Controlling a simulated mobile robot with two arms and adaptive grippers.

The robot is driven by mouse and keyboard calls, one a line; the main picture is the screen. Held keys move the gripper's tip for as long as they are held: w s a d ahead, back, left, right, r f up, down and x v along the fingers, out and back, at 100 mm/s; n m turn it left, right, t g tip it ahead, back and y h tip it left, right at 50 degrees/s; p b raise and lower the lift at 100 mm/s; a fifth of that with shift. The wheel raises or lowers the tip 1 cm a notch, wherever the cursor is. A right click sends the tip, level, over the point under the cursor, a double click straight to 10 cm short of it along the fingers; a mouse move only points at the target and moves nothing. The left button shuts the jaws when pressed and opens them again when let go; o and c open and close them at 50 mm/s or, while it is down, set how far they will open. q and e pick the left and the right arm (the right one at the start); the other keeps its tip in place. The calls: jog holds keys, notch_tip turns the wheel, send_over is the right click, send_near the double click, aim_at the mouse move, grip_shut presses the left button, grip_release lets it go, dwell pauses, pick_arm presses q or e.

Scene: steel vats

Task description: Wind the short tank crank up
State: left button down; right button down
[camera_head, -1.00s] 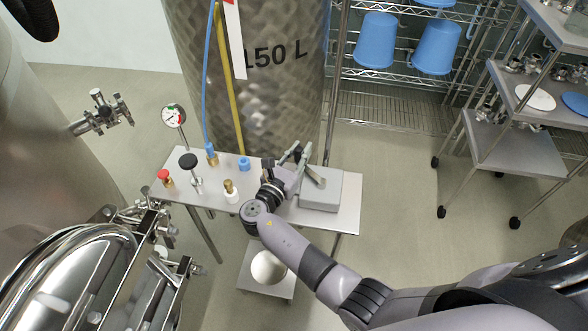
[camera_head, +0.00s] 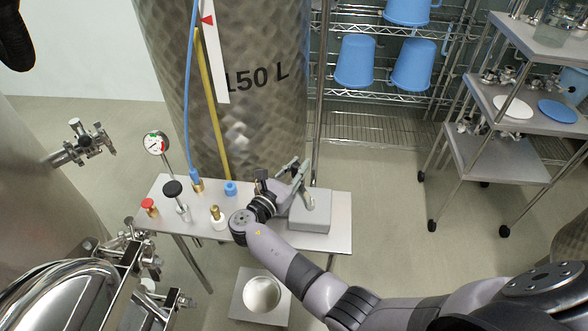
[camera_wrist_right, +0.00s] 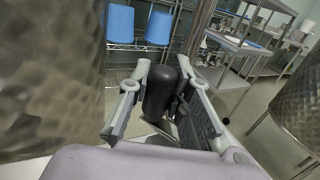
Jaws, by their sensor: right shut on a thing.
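The short tank crank (camera_head: 309,201) is a pale metal arm on a grey box (camera_head: 310,222) at the right end of a steel shelf. Its black grip (camera_wrist_right: 160,92) stands between the fingers in the right wrist view. My right gripper (camera_head: 291,176) is at the crank's upper end, above and left of the box, and is shut on this grip. The fingers cover part of the crank in the head view.
The shelf (camera_head: 335,240) carries several valves and knobs to the left of the gripper. A steel tank (camera_head: 255,125) marked 150 L stands close behind it. A round gauge (camera_head: 157,143) stands at the shelf's left corner. A steel cart (camera_head: 490,160) is at the right, with open floor before it.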

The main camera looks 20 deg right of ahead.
jog(key=shift+s+d+f+m+g+h+b, duration=0.25)
jog(key=shift+d+m+g+h+b, duration=0.2)
jog(key=shift+g, duration=0.3)
jog(key=shift+s+d+f+m+g+h+b, duration=0.15)
jog(key=shift+s+d+m+g+h+b, duration=0.15)
jog(key=shift+d+m+g, duration=0.35)
dwell(1.1)
jog(key=c, duration=1.8)
grip_release()
jog(key=shift+w+a, duration=0.1)
jog(key=shift+a, duration=0.05)
jog(key=o, duration=0.4)
jog(key=shift+r, duration=0.25)
jog(key=shift+c, duration=0.2)
jog(key=shift+r, duration=0.1)
jog(key=shift+r, duration=0.1)
notch_tip(320, 180, up, 10)
